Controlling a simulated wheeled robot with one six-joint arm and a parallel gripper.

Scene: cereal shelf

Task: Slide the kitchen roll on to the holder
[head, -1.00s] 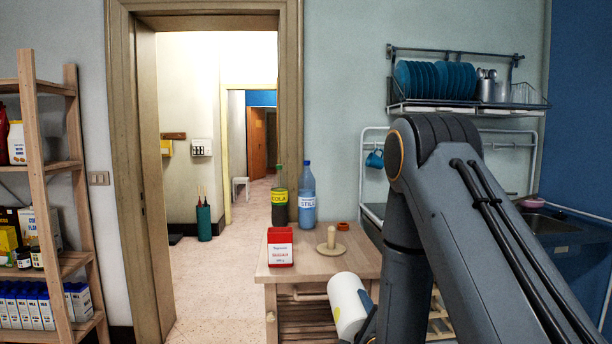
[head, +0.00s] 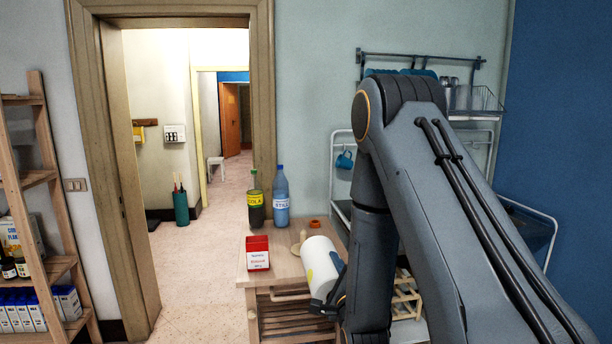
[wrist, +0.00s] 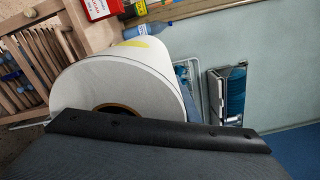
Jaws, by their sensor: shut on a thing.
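The kitchen roll (head: 319,262), white with a yellow patch, is held tilted by my gripper (head: 336,296) at the table's right front. In the wrist view the roll (wrist: 125,85) shows its open core end towards the camera, with a dark gripper part (wrist: 150,132) across its lower edge. My gripper is shut on the roll; its fingertips are mostly hidden. The wooden holder (head: 303,238), an upright peg, stands on the table behind the roll, which hides part of it. I cannot tell the gap between them.
A dish rack (head: 430,97) hangs on the wall; a shelf (head: 40,200) stands left.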

